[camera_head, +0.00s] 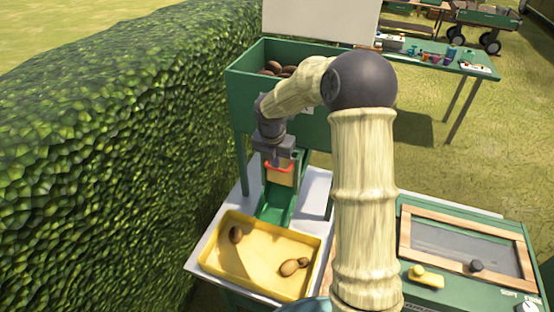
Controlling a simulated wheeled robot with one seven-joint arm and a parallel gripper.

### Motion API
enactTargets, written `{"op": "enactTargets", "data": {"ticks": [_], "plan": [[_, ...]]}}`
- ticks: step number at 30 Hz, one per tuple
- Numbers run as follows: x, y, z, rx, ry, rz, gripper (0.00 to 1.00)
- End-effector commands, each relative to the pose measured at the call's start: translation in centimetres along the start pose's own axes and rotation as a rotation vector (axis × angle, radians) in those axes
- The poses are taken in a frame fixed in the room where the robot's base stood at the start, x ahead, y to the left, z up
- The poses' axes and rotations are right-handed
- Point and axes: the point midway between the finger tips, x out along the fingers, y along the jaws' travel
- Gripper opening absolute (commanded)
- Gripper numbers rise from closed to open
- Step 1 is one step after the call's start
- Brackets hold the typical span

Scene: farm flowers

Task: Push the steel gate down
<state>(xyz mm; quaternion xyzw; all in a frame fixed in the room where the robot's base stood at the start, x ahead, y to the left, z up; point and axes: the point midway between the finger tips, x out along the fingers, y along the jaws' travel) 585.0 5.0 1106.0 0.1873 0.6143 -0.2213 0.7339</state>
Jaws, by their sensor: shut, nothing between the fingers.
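The gate (280,178) is a small upright plate at the top of the green chute (275,206), below the green hopper. It looks tan in this light and has a red bar (269,169) along its top. My gripper (280,159) points down right over the red bar, with its fingers shut and nothing between them. I cannot tell whether the fingertips touch the bar. My gripper and wrist hide part of the hopper's front above the gate.
The green hopper (245,103) holds several brown potatoes (277,69). A yellow tray (235,270) with a few potatoes sits below the chute. A hedge (90,150) closes the left side. A green machine with a wood-framed lid (440,253) stands at the right. A table stands behind.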

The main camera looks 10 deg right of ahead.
Motion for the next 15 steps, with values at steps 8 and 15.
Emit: {"op": "enactTargets", "data": {"ticks": [8,15], "plan": [[0.74,0.01,0.01,-0.001,-0.001,0.001,0.00],[1.27,-0.02,-0.08,0.000,0.000,0.000,0.00]]}}
